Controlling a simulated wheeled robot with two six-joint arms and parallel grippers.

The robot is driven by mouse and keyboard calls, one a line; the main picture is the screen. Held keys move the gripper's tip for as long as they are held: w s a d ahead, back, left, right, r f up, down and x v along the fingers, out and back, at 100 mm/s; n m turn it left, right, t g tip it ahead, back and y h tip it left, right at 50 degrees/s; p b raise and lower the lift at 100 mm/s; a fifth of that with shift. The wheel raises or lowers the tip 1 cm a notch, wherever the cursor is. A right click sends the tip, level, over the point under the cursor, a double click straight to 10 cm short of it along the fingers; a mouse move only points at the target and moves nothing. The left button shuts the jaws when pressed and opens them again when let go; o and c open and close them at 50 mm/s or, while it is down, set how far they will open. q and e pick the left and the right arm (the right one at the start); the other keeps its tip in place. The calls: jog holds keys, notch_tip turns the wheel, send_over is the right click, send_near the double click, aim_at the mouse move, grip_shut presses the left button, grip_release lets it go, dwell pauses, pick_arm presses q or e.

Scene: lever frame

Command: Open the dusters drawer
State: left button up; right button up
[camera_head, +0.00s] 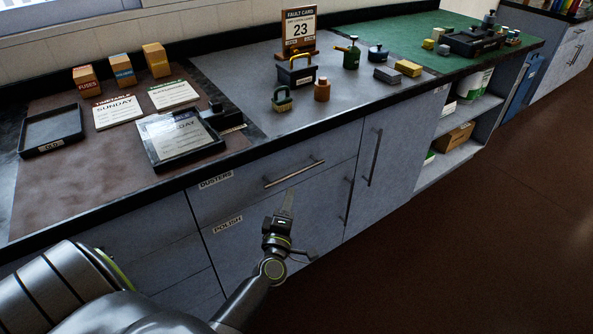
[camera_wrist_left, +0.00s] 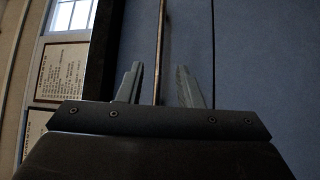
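The dusters drawer (camera_head: 241,183) is a grey drawer front under the countertop, with a "DUSTERS" label at its upper left. It looks closed, flush with the fronts around it. Its metal bar handle (camera_head: 295,173) runs along the front. My left gripper (camera_head: 287,200) is just below and in front of this handle, pointing at it. In the left wrist view, its two fingers (camera_wrist_left: 159,85) are spread, with the bar handle (camera_wrist_left: 162,40) showing between them. Clear gaps show on both sides, and I cannot tell how deep the bar sits. My right gripper is not in view.
The polish drawer (camera_head: 231,245) is directly below. A cabinet door with an upright handle (camera_head: 375,158) stands to the right. On the counter above are a black tray (camera_head: 50,132), a framed card (camera_head: 177,140) and a tool caddy (camera_head: 296,72). The brown floor (camera_head: 450,240) is clear.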

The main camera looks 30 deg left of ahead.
aim_at(296, 173)
pick_arm(q)
jog(key=x, duration=1)
grip_shut()
